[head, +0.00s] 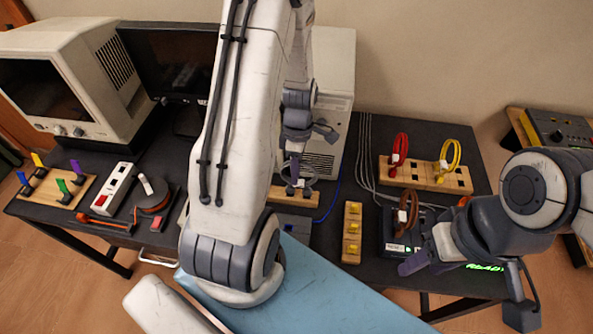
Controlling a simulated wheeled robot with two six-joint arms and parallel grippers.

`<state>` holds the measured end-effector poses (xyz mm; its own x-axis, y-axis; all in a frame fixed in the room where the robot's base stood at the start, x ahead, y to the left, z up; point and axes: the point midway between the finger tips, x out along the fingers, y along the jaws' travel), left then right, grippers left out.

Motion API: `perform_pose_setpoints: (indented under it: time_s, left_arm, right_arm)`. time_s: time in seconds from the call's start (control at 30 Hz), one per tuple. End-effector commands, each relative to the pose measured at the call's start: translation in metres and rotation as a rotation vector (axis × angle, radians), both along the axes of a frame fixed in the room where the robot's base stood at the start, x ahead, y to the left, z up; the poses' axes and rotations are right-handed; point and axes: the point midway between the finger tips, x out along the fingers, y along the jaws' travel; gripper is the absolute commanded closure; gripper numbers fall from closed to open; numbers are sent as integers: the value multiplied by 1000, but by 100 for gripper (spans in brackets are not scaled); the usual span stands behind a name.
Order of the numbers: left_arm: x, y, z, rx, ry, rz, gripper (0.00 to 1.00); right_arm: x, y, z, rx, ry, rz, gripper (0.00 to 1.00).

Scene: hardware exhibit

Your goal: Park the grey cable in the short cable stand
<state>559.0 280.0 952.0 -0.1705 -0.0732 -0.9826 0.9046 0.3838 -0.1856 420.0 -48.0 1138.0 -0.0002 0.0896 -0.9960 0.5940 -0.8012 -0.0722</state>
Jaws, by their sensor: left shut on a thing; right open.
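The grey cable (312,173) is a small loop behind my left arm, just above a short wooden stand (306,199), partly hidden by the arm. My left gripper (293,176) points down over this stand and is shut on the grey cable. I cannot tell whether the cable touches the stand or sits in a slot. My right gripper (414,254) is open at the right front of the table, close to a brown coiled cable (408,211) on a dark box. I see nothing held in it.
A longer wooden stand (425,177) holds a red cable (399,148) and a yellow cable (449,154). A narrow wooden block (352,233) with yellow parts lies between my grippers. A computer tower (333,100) stands behind the short stand. Monitors and switches fill the left side.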

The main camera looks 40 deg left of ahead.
Motion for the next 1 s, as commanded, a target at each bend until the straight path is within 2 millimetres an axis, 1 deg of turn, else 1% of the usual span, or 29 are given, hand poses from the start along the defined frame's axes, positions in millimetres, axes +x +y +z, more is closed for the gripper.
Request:
perform_pose_setpoints:
  time_s: [0.4, 1.0]
  left_arm:
    - [0, 0, -6, 0, 0, 0, 100]
    - [0, 0, -7, 0, 0, 0, 100]
  right_arm:
    - [0, 0, -2, 0, 0, 0, 50]
    - [0, 0, -3, 0, 0, 0, 50]
